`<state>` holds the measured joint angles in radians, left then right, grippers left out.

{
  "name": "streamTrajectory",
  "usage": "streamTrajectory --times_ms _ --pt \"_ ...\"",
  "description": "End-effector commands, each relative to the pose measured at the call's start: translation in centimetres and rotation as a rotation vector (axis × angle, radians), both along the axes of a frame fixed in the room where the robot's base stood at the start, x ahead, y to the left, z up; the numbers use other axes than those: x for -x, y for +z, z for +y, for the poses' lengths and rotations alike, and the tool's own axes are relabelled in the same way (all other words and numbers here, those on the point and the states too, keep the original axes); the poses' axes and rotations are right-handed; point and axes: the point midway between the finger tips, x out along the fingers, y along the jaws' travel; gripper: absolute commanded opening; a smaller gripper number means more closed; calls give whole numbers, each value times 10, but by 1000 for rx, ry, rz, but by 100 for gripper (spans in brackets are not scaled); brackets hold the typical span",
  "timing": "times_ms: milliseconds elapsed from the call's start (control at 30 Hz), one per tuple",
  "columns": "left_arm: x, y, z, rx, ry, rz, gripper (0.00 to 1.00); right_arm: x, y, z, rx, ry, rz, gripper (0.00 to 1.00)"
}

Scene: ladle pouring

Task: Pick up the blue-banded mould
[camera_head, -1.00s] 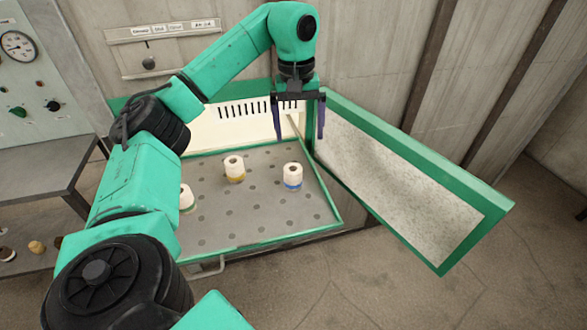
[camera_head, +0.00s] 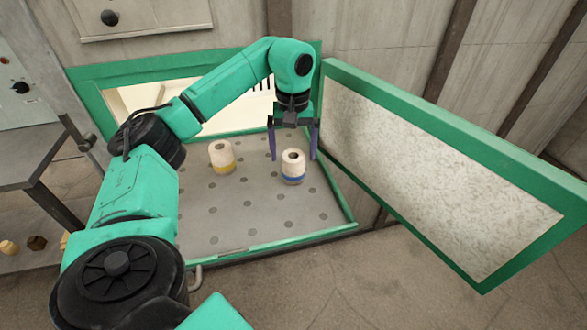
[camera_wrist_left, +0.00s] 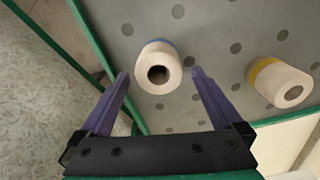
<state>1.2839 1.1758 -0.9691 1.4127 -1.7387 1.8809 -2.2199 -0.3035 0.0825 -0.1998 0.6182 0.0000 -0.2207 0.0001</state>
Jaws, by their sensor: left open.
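The blue-banded mould (camera_head: 293,167) is a cream cylinder with a hole in its top and a blue band near its base. It stands upright on the perforated grey shelf (camera_head: 240,225). My left gripper (camera_head: 293,158) is open, its purple fingers pointing down above and around the mould's position in the head view. In the left wrist view the mould (camera_wrist_left: 158,68) lies just beyond the fingertips, centred between them, and the gap between the fingers (camera_wrist_left: 157,78) is empty. My right gripper is not in view.
A yellow-banded mould (camera_head: 222,157) stands to the left on the same shelf; it also shows in the wrist view (camera_wrist_left: 280,83). The open green-framed door (camera_head: 445,140) is close to the right of my gripper. A grey side table (camera_head: 30,155) stands at left.

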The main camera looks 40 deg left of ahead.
Motion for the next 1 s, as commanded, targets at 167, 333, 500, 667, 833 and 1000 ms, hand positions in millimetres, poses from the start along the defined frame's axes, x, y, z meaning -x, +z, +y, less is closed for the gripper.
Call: streamTrajectory --times_ms 167,333,500,667,833,1000 --pt "3 -34 -2 -2 0 6 100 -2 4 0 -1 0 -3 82" --pt "2 -46 -2 0 0 1 100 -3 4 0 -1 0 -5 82" --pt "2 -45 -2 0 0 1 81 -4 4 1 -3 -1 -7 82" --pt "2 -45 -2 0 0 1 20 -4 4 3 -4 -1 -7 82" --pt "2 -45 -2 0 0 0 0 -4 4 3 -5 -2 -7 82" --pt "1 -42 -2 1 0 -1 0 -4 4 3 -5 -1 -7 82"
